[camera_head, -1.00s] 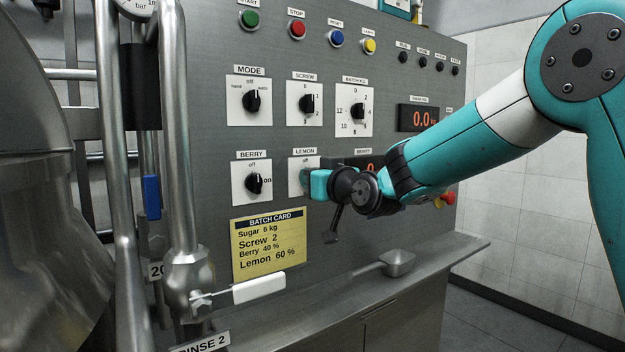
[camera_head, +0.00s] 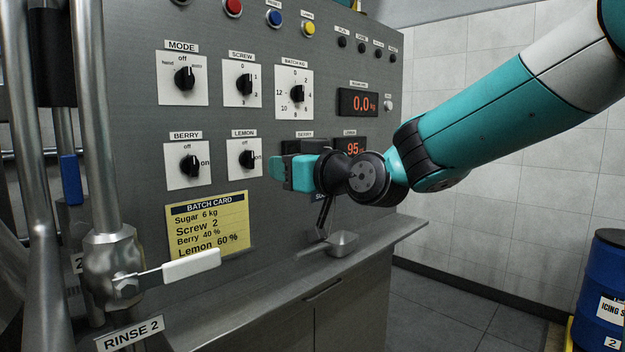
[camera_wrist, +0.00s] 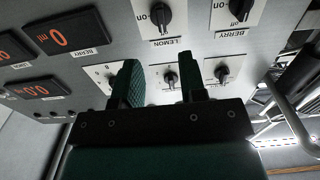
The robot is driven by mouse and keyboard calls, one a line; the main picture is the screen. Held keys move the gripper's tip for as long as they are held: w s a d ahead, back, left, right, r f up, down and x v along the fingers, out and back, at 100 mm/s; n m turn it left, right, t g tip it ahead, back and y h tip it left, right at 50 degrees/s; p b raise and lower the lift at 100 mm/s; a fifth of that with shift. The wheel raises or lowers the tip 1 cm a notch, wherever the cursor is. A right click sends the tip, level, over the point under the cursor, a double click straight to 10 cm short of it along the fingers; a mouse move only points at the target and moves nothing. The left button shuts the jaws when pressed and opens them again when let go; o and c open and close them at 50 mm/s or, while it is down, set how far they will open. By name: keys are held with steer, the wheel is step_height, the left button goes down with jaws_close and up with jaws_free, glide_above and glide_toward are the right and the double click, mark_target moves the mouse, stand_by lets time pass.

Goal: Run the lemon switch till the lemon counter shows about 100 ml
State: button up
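The lemon switch (camera_head: 247,160) is a black knob on a white plate, with "off" above and "on" at its right. It also shows upside down at the top of the wrist view (camera_wrist: 162,15).
The berry switch (camera_head: 190,165) is left of the lemon switch. The berry counter (camera_wrist: 72,37) reads 0 in the wrist view. A yellow batch card (camera_head: 207,225) hangs below the switches. A valve with a white handle (camera_head: 191,265) juts out at the lower left. A metal scoop (camera_head: 341,243) lies on the ledge.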

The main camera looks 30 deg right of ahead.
steer(key=v, duration=0.6)
steer(key=shift+b, duration=0.45)
steer(key=shift+s, duration=0.1)
steer(key=s+a+f+n+g+y+p, duration=0.1)
steer(key=s+a+f+g+p, duration=0.2)
steer(key=s+a+g+p, duration=0.15)
steer(key=s+a+f+n+g+p, duration=0.1)
steer(key=s+a+f+g+p, duration=0.1)
steer(key=s+a+g+p, duration=0.3)
steer(key=s+f+n+g+h+p, duration=0.1)
steer(key=s+f+g+h+p, duration=0.1)
steer(key=s+g, duration=0.5)
steer(key=s+f, duration=0.1)
steer(key=s, duration=0.5)
steer(key=shift+s+g, duration=0.35)
steer(key=shift+s, duration=0.05)
steer(key=shift+a, duration=0.2)
